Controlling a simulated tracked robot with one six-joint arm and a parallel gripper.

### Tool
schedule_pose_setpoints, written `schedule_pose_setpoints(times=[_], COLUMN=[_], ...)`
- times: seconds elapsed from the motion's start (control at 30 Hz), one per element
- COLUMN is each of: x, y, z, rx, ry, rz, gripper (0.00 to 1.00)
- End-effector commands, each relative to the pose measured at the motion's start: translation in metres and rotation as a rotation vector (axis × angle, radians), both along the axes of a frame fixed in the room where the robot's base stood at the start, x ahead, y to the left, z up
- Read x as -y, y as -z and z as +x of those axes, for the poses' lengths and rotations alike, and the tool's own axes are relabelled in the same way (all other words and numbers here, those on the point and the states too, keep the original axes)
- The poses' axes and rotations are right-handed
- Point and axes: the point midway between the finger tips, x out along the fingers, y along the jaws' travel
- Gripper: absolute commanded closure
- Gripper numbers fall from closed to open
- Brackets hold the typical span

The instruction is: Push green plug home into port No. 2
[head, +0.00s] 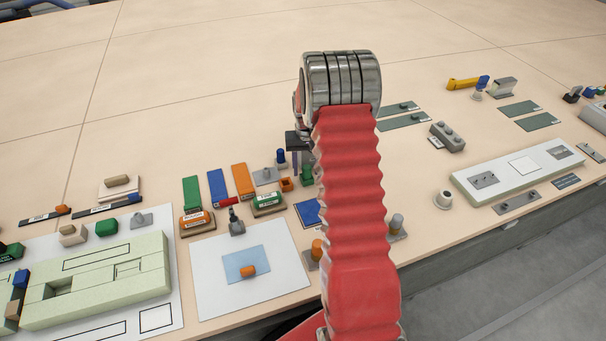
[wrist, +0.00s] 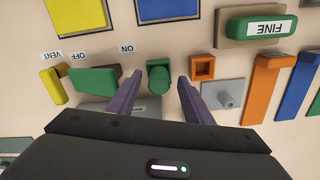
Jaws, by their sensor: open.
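A green plug-like piece (wrist: 158,78), with a rounded end on a squarish green part, stands on the table between my finger tips in the wrist view. It also shows in the head view (head: 307,174), partly hidden by my red arm. My gripper (wrist: 160,84) is open, with one finger on each side of the green piece and a gap visible beside it. I cannot tell how deep the green piece sits. A hollow square orange socket (wrist: 203,67) stands close to its right in the wrist view. No "No. 2" mark can be read.
A grey plate with a peg (wrist: 228,95) lies near the right finger. A green handle (wrist: 95,80) and a yellow bar (wrist: 54,86) lie to the left. A green block marked FINE (wrist: 262,28) is at upper right.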

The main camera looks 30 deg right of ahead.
Motion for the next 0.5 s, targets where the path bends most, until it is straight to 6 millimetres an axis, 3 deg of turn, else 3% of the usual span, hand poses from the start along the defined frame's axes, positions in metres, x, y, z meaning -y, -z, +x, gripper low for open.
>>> schedule_pose_setpoints(times=[0.23, 0.5], x=[0.0002, 0.0003], y=[-0.0002, -0.0002], z=[-0.0001, -0.0001], rx=[0.000, 0.000], ry=[0.000, 0.000], rz=[0.000, 0.000], gripper=[0.55, 0.74])
